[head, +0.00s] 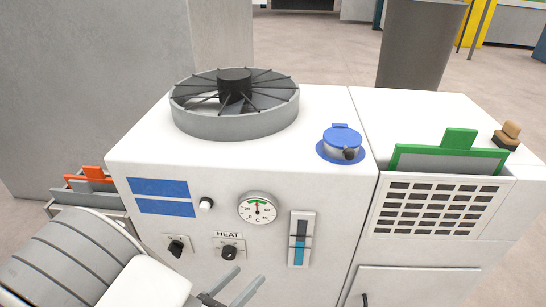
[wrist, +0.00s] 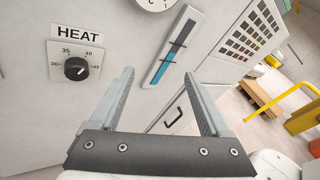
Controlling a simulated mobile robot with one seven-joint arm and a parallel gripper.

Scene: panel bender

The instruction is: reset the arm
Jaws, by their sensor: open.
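My gripper (head: 238,287) is at the bottom of the head view, in front of the white machine's front panel (head: 330,200). Its two fingers are apart in the wrist view (wrist: 155,108), with nothing between them but a view of the panel. The HEAT knob (head: 229,252) is just above and left of the fingers in the head view. In the wrist view the HEAT knob (wrist: 76,68) is left of the fingers, apart from them, its scale marked 30, 35 and 40. My arm covers the lower left of the head view.
The panel carries a round gauge (head: 258,208), a blue level indicator (head: 300,240) and another knob (head: 177,247). On top are a fan (head: 236,105) and a blue-capped filler (head: 341,142). A green-framed filter (head: 450,156) stands at right. A grey block (head: 90,90) stands behind left.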

